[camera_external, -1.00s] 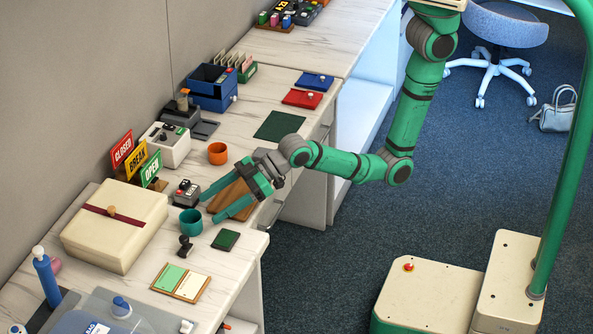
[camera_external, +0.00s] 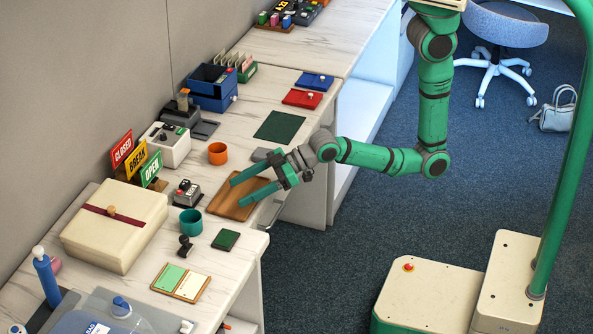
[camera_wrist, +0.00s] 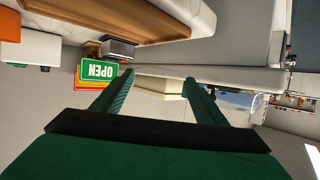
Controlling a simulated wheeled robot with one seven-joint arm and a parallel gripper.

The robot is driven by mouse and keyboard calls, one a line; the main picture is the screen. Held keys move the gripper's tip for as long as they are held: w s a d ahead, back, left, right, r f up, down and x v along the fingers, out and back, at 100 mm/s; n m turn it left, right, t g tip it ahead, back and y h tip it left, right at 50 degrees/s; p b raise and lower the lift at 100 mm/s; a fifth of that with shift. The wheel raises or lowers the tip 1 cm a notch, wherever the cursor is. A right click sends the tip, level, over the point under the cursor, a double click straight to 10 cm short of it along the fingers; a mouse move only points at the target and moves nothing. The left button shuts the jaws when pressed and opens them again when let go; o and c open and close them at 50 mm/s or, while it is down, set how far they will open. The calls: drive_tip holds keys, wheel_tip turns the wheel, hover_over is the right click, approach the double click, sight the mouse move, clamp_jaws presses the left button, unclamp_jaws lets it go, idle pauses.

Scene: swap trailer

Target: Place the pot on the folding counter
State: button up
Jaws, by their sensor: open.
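Nothing in view is clearly a pot or a folding counter. The pot-like things are a teal cup (camera_external: 190,224) and an orange cup (camera_external: 218,155), both upright on the marbled desk (camera_external: 262,98). My gripper (camera_external: 237,194) is open and empty, with its fingers over the brown wooden tray (camera_external: 223,209), to the upper right of the teal cup and apart from it. In the wrist view my open fingers (camera_wrist: 158,78) have nothing held between them. The tray (camera_wrist: 110,17) and part of the orange cup (camera_wrist: 9,26) show at the top left there.
The carpet (camera_external: 325,280) beside the desk is clear.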

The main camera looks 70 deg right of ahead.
drive_tip(key=s+d+f, duration=0.1)
drive_tip(key=d, duration=0.3)
drive_tip(key=s+d+f+m+t+h, duration=0.1)
drive_tip(key=d, duration=0.3)
drive_tip(key=s+d+f+m, duration=0.1)
drive_tip(key=d+f, duration=0.1)
drive_tip(key=d, duration=0.2)
drive_tip(key=shift+f+h, duration=0.1)
drive_tip(key=shift+h, duration=0.2)
drive_tip(key=s+d+f+m+t+h, duration=0.1)
drive_tip(key=s+d, duration=0.2)
drive_tip(key=d, duration=0.3)
drive_tip(key=s+d+m+t+h, duration=0.1)
drive_tip(key=s+d, duration=0.3)
drive_tip(key=d, duration=0.2)
drive_tip(key=s+d+r+m+t+h, duration=0.1)
drive_tip(key=s+d+r+m+h, duration=0.1)
drive_tip(key=s+d, duration=0.4)
drive_tip(key=s+d+r+m+h, duration=0.1)
drive_tip(key=s+d+r+h, duration=0.2)
drive_tip(key=s+d+r, duration=0.2)
drive_tip(key=s+d, duration=0.2)
drive_tip(key=s, duration=0.2)
drive_tip(key=shift+m+t, duration=0.4)
drive_tip(key=shift+w+d, duration=0.1)
